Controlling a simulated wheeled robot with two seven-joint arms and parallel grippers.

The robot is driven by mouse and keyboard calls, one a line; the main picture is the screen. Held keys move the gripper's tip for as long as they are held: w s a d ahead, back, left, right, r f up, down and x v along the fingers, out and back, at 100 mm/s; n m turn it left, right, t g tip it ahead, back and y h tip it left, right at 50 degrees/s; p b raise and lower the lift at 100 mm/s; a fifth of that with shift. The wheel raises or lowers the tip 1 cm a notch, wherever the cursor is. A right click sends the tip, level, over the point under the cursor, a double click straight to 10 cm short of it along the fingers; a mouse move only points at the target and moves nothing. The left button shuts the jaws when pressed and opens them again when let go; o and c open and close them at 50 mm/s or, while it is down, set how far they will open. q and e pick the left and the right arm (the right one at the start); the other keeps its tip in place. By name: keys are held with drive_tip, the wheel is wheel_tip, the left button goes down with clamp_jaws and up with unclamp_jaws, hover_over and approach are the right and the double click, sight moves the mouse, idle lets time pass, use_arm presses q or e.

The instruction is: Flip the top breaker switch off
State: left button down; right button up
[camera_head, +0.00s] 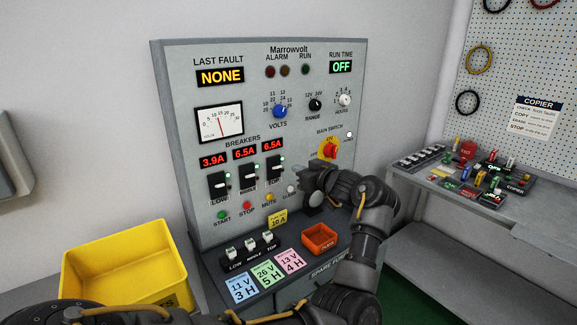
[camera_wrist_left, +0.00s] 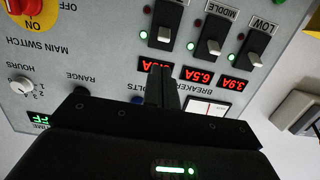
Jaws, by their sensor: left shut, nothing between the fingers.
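The top breaker (camera_head: 273,168) is the rightmost of three black rocker switches on the grey Marrowvolt panel. It also shows, upside down, in the left wrist view (camera_wrist_left: 164,36). Its pale lever sits toward the panel's upper side, like those of the middle breaker (camera_wrist_left: 210,46) and the low breaker (camera_wrist_left: 252,57). A green light shows beside each. My left gripper (camera_head: 305,180) is in front of the panel, just right of the top breaker. In the wrist view its shut, empty fingers (camera_wrist_left: 166,74) cover part of the top breaker's red display, apart from the lever. My right gripper is out of view.
The red main switch (camera_head: 329,150) is close above my left gripper. Small lever switches (camera_head: 250,244) and an orange tray (camera_head: 319,240) sit on the lower ledge. A yellow bin (camera_head: 122,265) stands at left. A shelf with gadgets (camera_head: 465,175) is at right.

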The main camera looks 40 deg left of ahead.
sight(277, 167)
use_arm(q)
drive_tip(key=p+x, duration=0.2)
drive_tip(key=x, duration=0.6)
drive_tip(key=shift+a+r, duration=0.15)
drive_tip(key=shift+a, duration=0.05)
drive_tip(key=shift+w+a+f+p, duration=0.1)
drive_tip(key=shift+a+f+p, duration=0.1)
drive_tip(key=shift+a, duration=0.1)
drive_tip(key=shift+w+a+f+p, duration=0.1)
drive_tip(key=shift+a+p, duration=0.1)
drive_tip(key=shift+a, duration=0.1)
drive_tip(key=shift+s+f+y+b, duration=0.1)
drive_tip(key=shift+f+y+b, duration=0.1)
drive_tip(key=shift+y+b, duration=0.15)
drive_tip(key=shift+d+y, duration=0.15)
drive_tip(key=shift+y, duration=0.2)
drive_tip(key=shift+b, duration=0.3)
